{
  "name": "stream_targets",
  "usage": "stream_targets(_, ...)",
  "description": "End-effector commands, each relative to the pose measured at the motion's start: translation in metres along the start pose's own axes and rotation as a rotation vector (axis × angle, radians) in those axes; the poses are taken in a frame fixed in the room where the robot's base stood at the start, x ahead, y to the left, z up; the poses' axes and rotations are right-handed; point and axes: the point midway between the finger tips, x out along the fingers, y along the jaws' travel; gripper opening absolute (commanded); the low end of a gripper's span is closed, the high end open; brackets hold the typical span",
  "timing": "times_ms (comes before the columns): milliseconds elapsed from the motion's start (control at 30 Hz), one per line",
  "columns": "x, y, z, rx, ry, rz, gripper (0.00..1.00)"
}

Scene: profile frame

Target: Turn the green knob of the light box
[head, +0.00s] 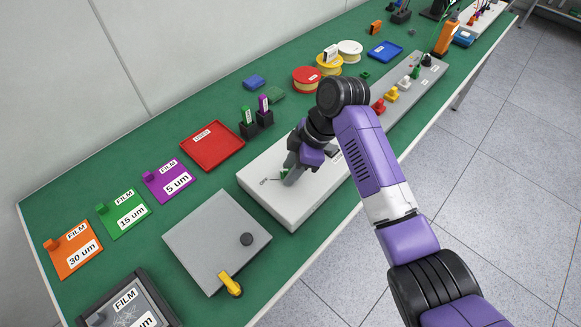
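The light box (309,192) is a low white box near the front edge of the green bench, with small dark lettering on top. A small part of the green knob (283,175) shows on top of the box, towards its left. My gripper (289,178) points down over the box, with its fingers at the knob. The fingers hide most of the knob, and I cannot tell whether they touch it. The finger gap is too small to see. The knob's turn angle cannot be read. My forearm covers the right part of the box.
A grey plate (205,232) with a black knob and a yellow lever lies left of the box. A red tray (212,146) and a black holder (257,124) stand behind. A grey strip (412,92) with coloured knobs lies right. Film plates (123,214) lie far left.

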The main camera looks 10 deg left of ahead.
Motion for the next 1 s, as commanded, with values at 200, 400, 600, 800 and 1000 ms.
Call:
stream_targets(200, 0.0033, 0.0001, 0.0002, 0.000, 0.000, 0.001, 0.35)
stream_targets(400, 0.0030, 0.0001, 0.0002, 0.000, 0.000, 0.001, 0.14)
stream_targets(600, 0.0028, 0.0001, 0.0002, 0.001, 0.000, 0.001, 0.00)
stream_targets(800, 0.0021, -0.0001, -0.0002, 0.011, 0.001, 0.005, 0.00)
stream_targets(1000, 0.0002, -0.0007, -0.0008, 0.073, 0.001, 0.030, 0.00)
